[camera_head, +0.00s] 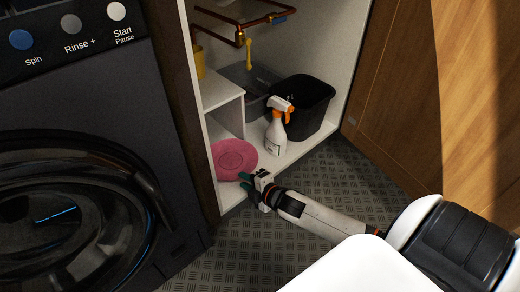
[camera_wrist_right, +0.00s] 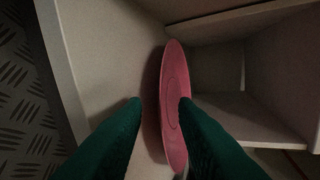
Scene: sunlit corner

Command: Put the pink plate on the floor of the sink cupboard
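The pink plate (camera_head: 235,158) is inside the open sink cupboard, low at its front left, beside the white shelf unit. It lies roughly flat, over the cupboard floor (camera_head: 232,193). In the right wrist view the plate (camera_wrist_right: 172,95) shows nearly edge-on, with a dark shadow along it. My right gripper (camera_head: 243,182) is at the plate's front edge. Its green fingers (camera_wrist_right: 158,103) are apart; one overlaps the plate in the picture, and a gap shows between the other and the plate. Whether either touches it, I cannot tell. My left gripper is not in view.
A white spray bottle (camera_head: 276,128) with an orange head and a black bin (camera_head: 306,104) stand deeper in the cupboard. The white shelf unit (camera_head: 222,92) is behind the plate. A washing machine (camera_head: 75,150) stands left; the open wooden door (camera_head: 400,90) is right.

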